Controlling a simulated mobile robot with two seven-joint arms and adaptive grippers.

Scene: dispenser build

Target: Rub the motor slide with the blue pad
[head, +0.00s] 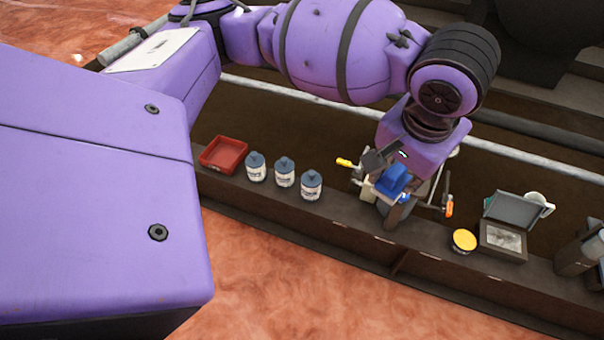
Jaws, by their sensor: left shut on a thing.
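My left gripper (384,165) reaches down from the purple arm over the narrow dark bench. It is shut on the blue pad (395,180), which shows just below the fingers. Under the pad is a small pale and grey assembly (390,198) on the bench, partly hidden by the pad and gripper. It may hold the motor slide, but I cannot make the slide out. I cannot tell whether the pad touches the assembly. My right gripper is not in view.
A red tray (223,167) and three blue-capped white bottles (285,175) stand left of the assembly. A yellow handle (344,162) and an orange-handled tool (449,206) flank it. A yellow-lidded jar (464,240) and an open grey case (502,240) are at right.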

